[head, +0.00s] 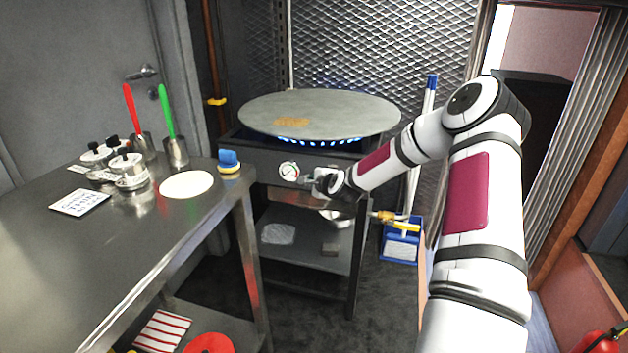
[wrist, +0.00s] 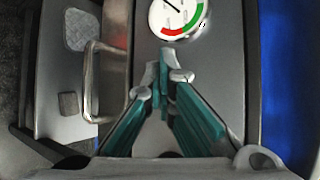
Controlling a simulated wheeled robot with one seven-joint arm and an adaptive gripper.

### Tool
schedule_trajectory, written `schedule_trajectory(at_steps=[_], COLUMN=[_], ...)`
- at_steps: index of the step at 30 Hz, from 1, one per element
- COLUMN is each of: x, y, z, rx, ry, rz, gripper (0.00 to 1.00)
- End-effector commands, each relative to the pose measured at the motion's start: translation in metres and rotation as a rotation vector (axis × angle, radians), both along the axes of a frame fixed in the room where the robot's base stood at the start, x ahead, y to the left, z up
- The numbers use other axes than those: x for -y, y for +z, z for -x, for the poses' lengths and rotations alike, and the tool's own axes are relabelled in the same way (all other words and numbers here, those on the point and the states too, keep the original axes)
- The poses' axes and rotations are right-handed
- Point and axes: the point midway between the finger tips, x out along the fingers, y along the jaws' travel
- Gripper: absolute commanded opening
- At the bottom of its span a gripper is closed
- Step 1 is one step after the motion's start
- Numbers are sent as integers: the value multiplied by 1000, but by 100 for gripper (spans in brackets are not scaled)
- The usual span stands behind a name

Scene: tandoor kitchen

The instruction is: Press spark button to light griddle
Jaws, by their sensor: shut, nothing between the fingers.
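The round griddle (head: 345,108) sits on a dark stand, and blue flames (head: 318,141) show under its plate. The stand's front panel (head: 262,165) carries a round dial gauge (head: 289,171) with red and green bands, which also shows at the top of the wrist view (wrist: 178,14). My gripper (head: 308,181) is at this panel, just right of and below the gauge. In the wrist view my gripper (wrist: 160,76) has its fingertips together and nothing between them, in front of the panel. I cannot make out the spark button; the fingers may hide it. I cannot tell whether the fingertips touch the panel.
A steel table (head: 130,235) stands at left with shakers, red and green handled tools, a white disc (head: 187,184) and a blue brush (head: 229,161). A yellow valve (head: 404,226) and blue bin (head: 400,246) are at right.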

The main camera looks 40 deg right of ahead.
Motion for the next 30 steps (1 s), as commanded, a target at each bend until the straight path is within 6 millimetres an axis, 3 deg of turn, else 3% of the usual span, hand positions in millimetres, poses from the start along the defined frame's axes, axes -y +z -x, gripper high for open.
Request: schedule_trajectory(at_steps=[30], x=[-21], y=[1], z=[17], rx=[-1], ry=[0], rz=[0], gripper=[0])
